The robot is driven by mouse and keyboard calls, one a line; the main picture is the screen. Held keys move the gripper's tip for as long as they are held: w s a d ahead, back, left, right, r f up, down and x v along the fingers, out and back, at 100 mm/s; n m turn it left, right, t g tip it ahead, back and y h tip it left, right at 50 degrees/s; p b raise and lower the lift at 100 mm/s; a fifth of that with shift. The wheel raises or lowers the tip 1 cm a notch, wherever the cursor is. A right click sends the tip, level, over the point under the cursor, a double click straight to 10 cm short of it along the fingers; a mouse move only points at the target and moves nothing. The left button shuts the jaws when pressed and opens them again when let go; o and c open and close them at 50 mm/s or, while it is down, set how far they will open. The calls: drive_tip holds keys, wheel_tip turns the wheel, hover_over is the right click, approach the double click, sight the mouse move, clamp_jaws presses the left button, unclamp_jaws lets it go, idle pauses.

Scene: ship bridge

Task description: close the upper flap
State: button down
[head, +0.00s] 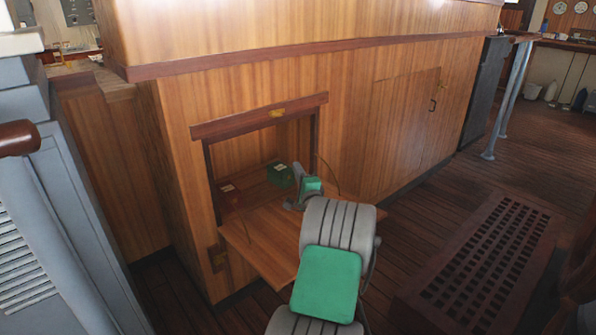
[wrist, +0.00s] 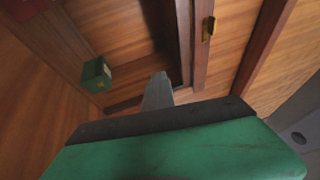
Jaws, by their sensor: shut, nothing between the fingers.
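The wooden flap (head: 258,240) is folded down and juts out about level from the lower edge of an opening in the panelled cabinet. Thin curved stays show at its two sides. Above the opening is a dark rail with a brass plate (head: 277,113); a brass fitting (wrist: 208,28) shows in the wrist view. My gripper (head: 292,203) is shut and empty, above the flap and near the opening. Its grey fingers (wrist: 157,90) also show in the wrist view. My arm hides the flap's right part, and I cannot tell whether the fingers touch it.
A green box (head: 280,174) and a red box (head: 228,195) are inside the opening; the green box (wrist: 97,75) also shows in the wrist view. A closed door with a dark handle (head: 432,104) is to the right. A floor grating (head: 490,265) lies at the right. Grey equipment (head: 50,230) stands left.

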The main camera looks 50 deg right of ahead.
drive_tip(key=c, duration=1.5)
unclamp_jaws()
drive_tip(key=shift+c, duration=0.2)
drive_tip(key=v, duration=0.8)
drive_tip(key=shift+p, duration=0.35)
